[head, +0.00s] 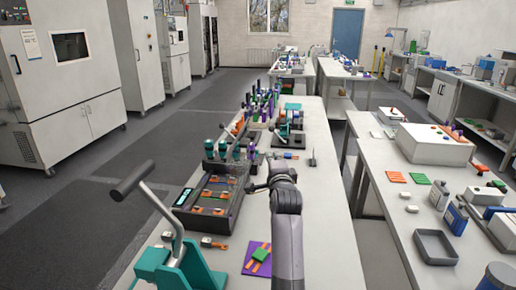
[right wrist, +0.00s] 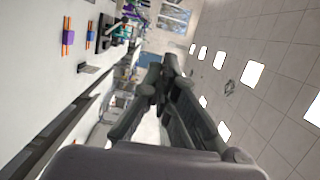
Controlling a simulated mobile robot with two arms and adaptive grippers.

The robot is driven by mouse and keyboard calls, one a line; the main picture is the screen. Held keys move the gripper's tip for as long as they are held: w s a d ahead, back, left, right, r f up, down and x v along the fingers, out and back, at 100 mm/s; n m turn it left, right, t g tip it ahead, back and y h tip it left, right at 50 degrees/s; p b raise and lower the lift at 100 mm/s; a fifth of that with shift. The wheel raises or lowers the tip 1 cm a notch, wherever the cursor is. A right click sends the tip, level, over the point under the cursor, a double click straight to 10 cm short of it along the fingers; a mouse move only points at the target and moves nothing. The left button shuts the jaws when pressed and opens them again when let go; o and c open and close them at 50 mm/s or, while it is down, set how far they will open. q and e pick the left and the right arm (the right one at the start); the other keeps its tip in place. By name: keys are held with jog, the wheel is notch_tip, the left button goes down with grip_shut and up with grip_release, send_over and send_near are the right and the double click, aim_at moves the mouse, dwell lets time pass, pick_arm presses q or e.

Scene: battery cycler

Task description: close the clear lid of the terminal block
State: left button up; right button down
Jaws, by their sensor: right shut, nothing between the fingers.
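A black unit (head: 211,208) with a small display and orange-tabbed parts stands on the bench in the head view, left of my right arm. A see-through dark panel stands up at its far end, by my right gripper; I cannot tell for certain that this is the clear lid of the terminal block. My right gripper (head: 256,163) is just beyond and right of the unit's far right corner; contact cannot be told. In the right wrist view the right gripper (right wrist: 170,66) has its fingers together and empty. My left gripper is not in view.
A teal lever press (head: 175,268) stands at the near left. A purple plate (head: 257,257) with orange and green strips lies by my right forearm. Teal and purple lever fixtures (head: 290,122) stand farther along. The bench's right side is mostly clear.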

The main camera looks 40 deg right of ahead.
jog(key=w+d+p, duration=0.2)
jog(key=w+p, duration=0.1)
jog(key=w, duration=0.6)
jog(key=shift+w+d+f, duration=0.15)
jog(key=shift+w+d, duration=0.05)
jog(key=shift+w, duration=0.1)
